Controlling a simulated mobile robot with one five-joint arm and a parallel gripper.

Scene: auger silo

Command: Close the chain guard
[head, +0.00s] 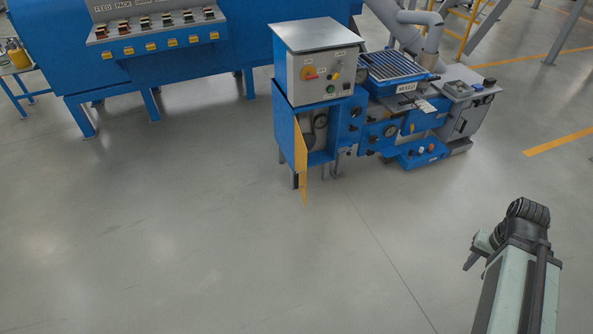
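The chain guard (301,162) is a thin yellow panel on the front of the blue machine cabinet (286,137). It stands open, swung out toward me and seen nearly edge-on. Behind it the cabinet opening shows dark round parts (320,122), perhaps wheels of the chain drive. My gripper (470,264) is at the lower right, at the end of my pale green arm, well apart from the guard. It is small and seen from the side, so I cannot tell if its fingers are open or shut. Nothing shows held in it.
A grey control box (325,76) with a red switch tops the cabinet. A blue machine with a ribbed top (395,68) and a grey unit (465,105) stand to its right. A long blue hopper (200,62) stands behind left. The grey floor (220,250) in front is clear.

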